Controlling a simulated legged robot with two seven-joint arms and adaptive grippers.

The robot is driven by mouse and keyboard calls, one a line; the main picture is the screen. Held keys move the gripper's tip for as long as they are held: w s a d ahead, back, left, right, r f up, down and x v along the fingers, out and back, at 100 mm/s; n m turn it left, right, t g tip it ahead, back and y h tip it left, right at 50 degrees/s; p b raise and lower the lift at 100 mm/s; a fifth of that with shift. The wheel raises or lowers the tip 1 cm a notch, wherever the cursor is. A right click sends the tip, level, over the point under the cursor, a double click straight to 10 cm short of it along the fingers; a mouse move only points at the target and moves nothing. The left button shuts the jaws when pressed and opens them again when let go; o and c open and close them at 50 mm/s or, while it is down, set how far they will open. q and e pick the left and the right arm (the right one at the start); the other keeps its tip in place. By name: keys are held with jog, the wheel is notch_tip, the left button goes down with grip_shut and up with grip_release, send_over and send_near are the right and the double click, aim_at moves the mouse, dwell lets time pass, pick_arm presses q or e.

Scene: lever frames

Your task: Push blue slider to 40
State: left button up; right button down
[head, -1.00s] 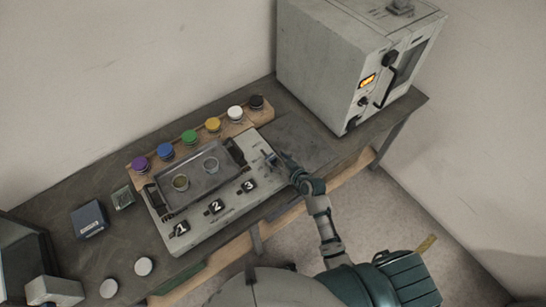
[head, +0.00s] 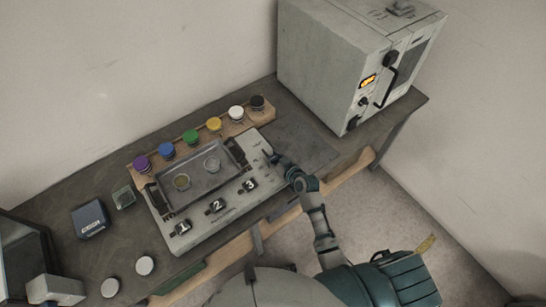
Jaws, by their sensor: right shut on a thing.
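A grey panel device (head: 215,228) lies on the table, with a shallow tray (head: 205,182) on it and black pieces marked 1, 2 and 3 along its front. My right gripper (head: 271,157) is at the right end of this panel, reaching in from the lower right. It is shut on a small part there, which its fingers largely hide. I cannot make out the blue colour of the slider or its scale marks at this size. My left gripper is not in view.
A row of coloured-lid jars (head: 190,136) stands on a wooden rack behind the panel. A large grey oven-like box (head: 325,75) stands at the right back. A dark blue box (head: 90,220) and two white discs are at the left.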

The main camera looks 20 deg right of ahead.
aim_at(276, 163)
jog(key=s, duration=0.2)
jog(key=s+d+p, duration=0.1)
jog(key=shift+s+f, duration=0.15)
jog(key=shift+s, duration=0.2)
jog(key=shift+f, duration=0.15)
jog(key=shift+d+f, duration=0.1)
jog(key=shift+d, duration=0.05)
jog(key=c, duration=0.7)
grip_release()
jog(key=shift+d+r, duration=0.1)
jog(key=shift+r, duration=0.1)
jog(key=shift+s, duration=0.1)
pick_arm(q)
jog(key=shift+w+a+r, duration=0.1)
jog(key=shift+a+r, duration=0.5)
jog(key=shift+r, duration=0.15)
pick_arm(e)
jog(key=v, duration=1.2)
